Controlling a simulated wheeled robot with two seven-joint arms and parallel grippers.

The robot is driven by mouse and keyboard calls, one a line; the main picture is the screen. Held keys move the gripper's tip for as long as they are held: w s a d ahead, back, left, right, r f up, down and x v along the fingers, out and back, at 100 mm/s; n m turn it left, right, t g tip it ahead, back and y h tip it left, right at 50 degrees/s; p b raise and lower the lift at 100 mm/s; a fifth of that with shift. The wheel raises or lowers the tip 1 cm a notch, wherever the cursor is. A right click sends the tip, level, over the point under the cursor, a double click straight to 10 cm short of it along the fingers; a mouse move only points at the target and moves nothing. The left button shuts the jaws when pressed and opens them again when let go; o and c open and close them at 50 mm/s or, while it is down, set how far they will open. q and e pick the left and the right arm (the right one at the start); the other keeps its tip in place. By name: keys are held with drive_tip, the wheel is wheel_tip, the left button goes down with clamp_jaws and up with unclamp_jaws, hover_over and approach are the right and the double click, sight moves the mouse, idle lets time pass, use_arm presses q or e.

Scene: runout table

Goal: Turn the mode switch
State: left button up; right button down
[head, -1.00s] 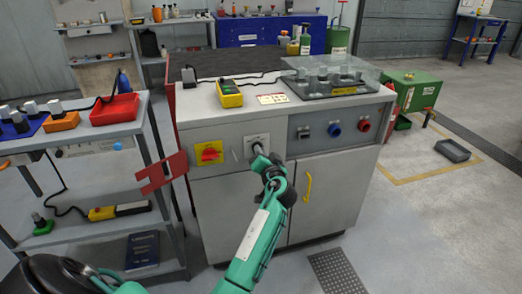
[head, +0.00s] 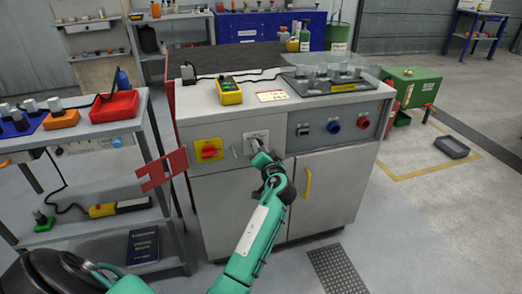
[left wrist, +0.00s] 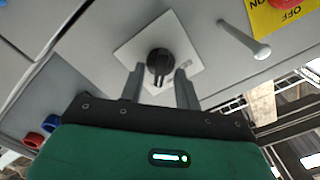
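The mode switch is a black round knob on a white square plate, seen in the left wrist view (left wrist: 158,64). In the head view its plate (head: 256,136) is on the grey cabinet front, and my gripper partly hides the knob. My left gripper (left wrist: 159,76) is open in front of the plate, with one finger on each side of the knob's lower part. I cannot tell whether the fingers touch it. My right gripper is in neither view.
A red switch on a yellow plate (head: 208,150) and a small lever (left wrist: 244,40) are left of the mode switch in the head view. A dark panel with blue and red knobs (head: 334,127) is to its right. A yellow handle (head: 307,183) is below.

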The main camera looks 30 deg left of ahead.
use_arm(q)
drive_tip(key=v, duration=1.3)
drive_tip(key=shift+s+d, duration=0.2)
drive_tip(key=shift+s, duration=0.1)
drive_tip(key=shift+f, duration=0.1)
